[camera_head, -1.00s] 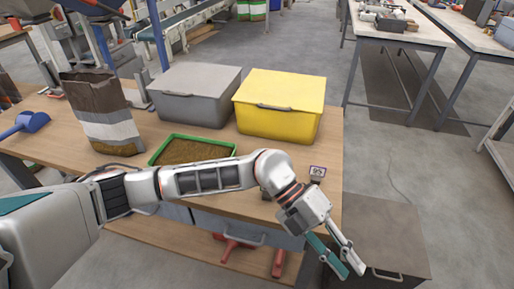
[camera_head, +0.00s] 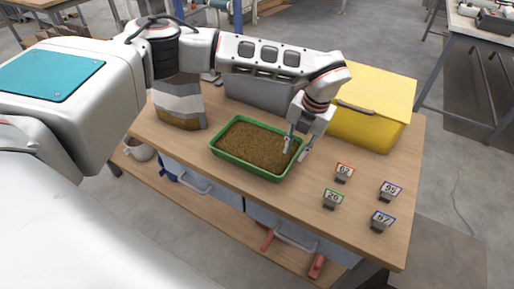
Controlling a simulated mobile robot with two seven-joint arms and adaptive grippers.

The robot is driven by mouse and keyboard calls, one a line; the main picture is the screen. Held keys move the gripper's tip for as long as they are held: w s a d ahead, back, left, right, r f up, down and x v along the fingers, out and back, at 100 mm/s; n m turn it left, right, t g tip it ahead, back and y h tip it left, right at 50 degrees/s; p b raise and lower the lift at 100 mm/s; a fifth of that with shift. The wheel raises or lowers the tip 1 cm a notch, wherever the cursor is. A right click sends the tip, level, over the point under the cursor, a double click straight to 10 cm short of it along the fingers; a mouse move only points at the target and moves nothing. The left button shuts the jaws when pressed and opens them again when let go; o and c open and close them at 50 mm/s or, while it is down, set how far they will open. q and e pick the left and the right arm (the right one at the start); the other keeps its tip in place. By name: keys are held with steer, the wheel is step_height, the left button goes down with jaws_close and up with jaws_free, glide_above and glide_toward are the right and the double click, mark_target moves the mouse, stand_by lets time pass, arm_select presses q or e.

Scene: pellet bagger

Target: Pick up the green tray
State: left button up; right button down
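The green tray (camera_head: 226,153), filled with brown pellets, sits flat on the wooden table. My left gripper (camera_head: 296,148) points down at the tray's right end. Its two fingers are apart, one over the pellets inside and one just outside the rim. I cannot tell whether either finger touches the rim. My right gripper is not in view.
A yellow bin (camera_head: 372,112) stands behind my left gripper, and a grey bin (camera_head: 262,92) is partly hidden by my arm. A paper sack (camera_head: 180,105) stands left of the tray. Several small number tags (camera_head: 333,198) stand on the table's right part.

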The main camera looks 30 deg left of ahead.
mark_target(293, 160)
arm_select(q)
steer(key=f, duration=0.5)
steer(key=shift+w+a+f, duration=0.15)
steer(key=shift+a+f, duration=0.05)
jaws_close()
